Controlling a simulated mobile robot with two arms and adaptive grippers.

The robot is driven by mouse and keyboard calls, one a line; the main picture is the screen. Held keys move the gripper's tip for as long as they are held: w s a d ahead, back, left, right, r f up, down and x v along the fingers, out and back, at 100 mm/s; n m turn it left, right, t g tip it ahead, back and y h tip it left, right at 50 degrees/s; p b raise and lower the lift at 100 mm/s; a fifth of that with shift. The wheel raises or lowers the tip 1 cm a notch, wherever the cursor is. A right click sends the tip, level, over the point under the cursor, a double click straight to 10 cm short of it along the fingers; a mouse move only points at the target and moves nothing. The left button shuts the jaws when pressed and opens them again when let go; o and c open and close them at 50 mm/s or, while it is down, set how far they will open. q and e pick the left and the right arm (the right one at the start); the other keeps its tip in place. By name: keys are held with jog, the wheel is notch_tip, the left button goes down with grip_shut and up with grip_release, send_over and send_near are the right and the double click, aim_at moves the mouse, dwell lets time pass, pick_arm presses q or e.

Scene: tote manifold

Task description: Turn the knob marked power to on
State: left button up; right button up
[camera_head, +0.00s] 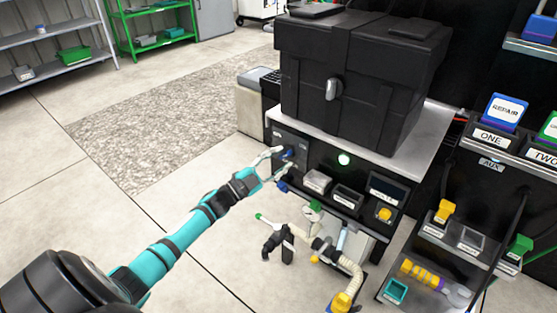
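A blue knob (288,153) sits on the dark front panel (320,167) of the cabinet under the black tote; its marking is too small to read. My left gripper (284,158) is at the knob with its pale fingers apart, one above and one below it. I cannot tell whether the fingers touch the knob. A second blue part (282,186) shows just below the gripper. My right gripper is not in view.
A large black tote (375,100) stands on the cabinet's light top (400,156). Below the panel are a pale hose (350,268) and other fittings. A dark rack with labelled bins (490,138) stands at the right. The floor at the left is clear.

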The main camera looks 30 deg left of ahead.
pick_arm(q)
jog(key=v, duration=1.2)
dwell(0.4)
